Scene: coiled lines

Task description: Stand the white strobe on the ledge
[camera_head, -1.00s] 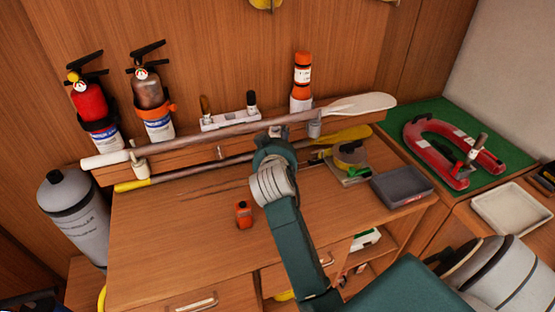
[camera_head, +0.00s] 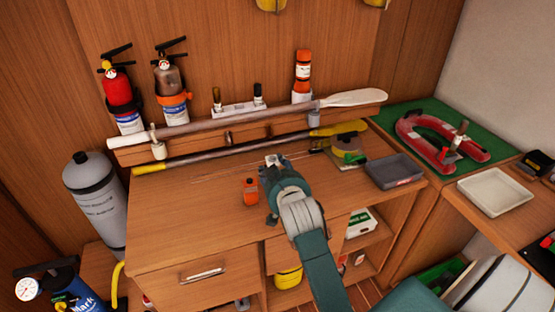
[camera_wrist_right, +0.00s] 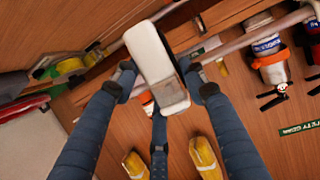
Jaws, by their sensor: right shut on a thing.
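My right gripper (camera_head: 273,168) is over the rear middle of the desk, in front of the ledge. It is shut on the white strobe (camera_wrist_right: 152,58), a pale rounded block held between both fingers in the right wrist view. In the head view only a small white part of the strobe (camera_head: 270,160) shows past the gripper. The wooden ledge (camera_head: 254,132) runs along the back wall, with several things standing on it. My left gripper is not in view.
Two paddles (camera_head: 215,128) lie across the ledge's front. Two extinguishers (camera_head: 119,92), a white holder (camera_head: 238,109) and an orange-and-white canister (camera_head: 303,72) stand along it. A small orange object (camera_head: 250,190) is left of my gripper. The desk's left top is clear.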

